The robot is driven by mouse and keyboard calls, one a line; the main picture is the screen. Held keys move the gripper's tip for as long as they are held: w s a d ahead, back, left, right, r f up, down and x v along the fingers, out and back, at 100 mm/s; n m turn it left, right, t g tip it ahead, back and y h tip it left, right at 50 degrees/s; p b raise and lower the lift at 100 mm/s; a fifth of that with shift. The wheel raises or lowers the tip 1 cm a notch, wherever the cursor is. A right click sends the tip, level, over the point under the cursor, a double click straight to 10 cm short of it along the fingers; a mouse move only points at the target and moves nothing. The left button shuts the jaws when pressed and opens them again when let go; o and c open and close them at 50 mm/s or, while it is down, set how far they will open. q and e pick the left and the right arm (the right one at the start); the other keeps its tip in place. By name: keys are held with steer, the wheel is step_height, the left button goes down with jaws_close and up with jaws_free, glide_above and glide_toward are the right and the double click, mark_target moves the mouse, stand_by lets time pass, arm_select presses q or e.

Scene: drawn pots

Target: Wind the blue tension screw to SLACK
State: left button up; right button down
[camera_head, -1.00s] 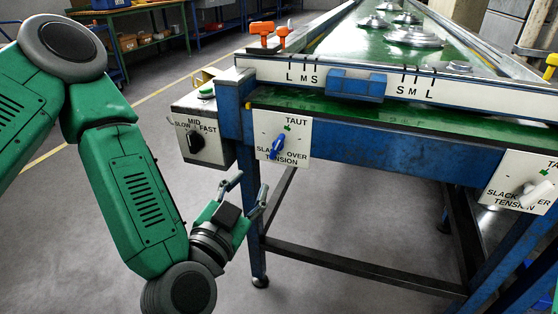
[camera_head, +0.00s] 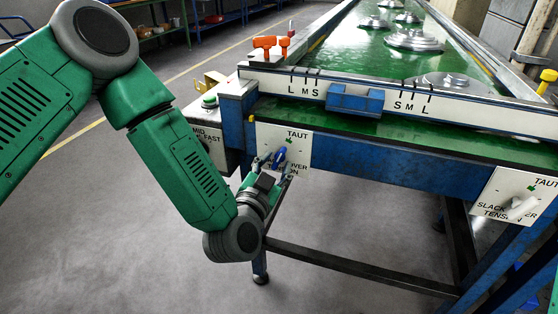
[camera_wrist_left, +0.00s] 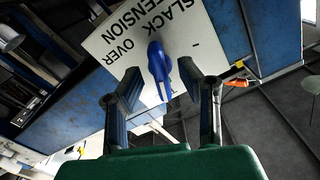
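The blue tension screw (camera_head: 279,157) sits on a white plate (camera_head: 298,148) at the table's front left corner. The plate reads TAUT at the top; my gripper partly covers its lower lettering. My left gripper (camera_head: 272,172) is in front of the plate's lower part, its fingers apart. In the left wrist view, the blue screw (camera_wrist_left: 158,64) stands between the two open fingertips (camera_wrist_left: 160,76), with gaps on both sides. SLACK and OVER TENSION are readable there. I cannot tell exactly which mark the screw points to. My right gripper is not in view.
A dark-knobbed speed box (camera_head: 204,140) stands left of the plate, partly behind my left arm. A second tension plate (camera_head: 490,192) with a white screw (camera_head: 522,208) is at the right. Orange clamps (camera_head: 265,47) and a blue block (camera_head: 354,101) sit on the table edge above.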

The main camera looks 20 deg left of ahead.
arm_select(q)
steer(key=shift+w, duration=1.1)
steer(key=shift+d, duration=0.1)
jaws_close()
